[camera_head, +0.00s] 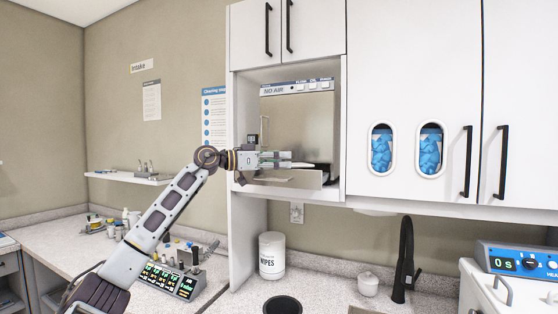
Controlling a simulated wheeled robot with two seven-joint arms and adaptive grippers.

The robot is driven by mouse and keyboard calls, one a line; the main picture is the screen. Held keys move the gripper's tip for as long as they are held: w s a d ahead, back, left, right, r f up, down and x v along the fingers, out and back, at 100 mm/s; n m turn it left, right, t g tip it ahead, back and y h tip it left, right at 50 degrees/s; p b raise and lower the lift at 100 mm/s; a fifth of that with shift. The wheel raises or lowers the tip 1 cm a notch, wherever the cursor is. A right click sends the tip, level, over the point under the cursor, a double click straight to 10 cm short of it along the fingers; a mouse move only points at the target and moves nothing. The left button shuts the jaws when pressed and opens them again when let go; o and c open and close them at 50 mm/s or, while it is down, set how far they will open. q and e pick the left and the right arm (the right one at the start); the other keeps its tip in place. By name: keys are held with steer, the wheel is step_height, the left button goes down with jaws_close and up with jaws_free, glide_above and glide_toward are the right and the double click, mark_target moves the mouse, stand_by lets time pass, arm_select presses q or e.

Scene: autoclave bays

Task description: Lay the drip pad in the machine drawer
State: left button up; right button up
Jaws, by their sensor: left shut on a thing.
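The machine (298,118) is a steel-fronted unit with a "NO AIR" label, set in a white cabinet bay. Its drawer (306,179) appears pulled out at the bottom of the bay, with a dark gap behind it at the right. My left gripper (284,161) reaches in from the left, just in front of the machine and above the drawer. It is shut on a thin, pale, flat thing that appears to be the drip pad (300,165). The pad looks roughly level. Whether it touches the drawer cannot be told. My right gripper is not in view.
Below are a wipes tub (272,256), a black faucet (404,262) and a small white jar (368,284). Bottles and a control box (172,280) crowd the left counter.

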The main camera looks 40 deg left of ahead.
arm_select(q)
steer(key=shift+f, duration=0.1)
steer(key=o, duration=0.8)
steer(key=shift+o, duration=0.2)
steer(key=shift+r, duration=0.2)
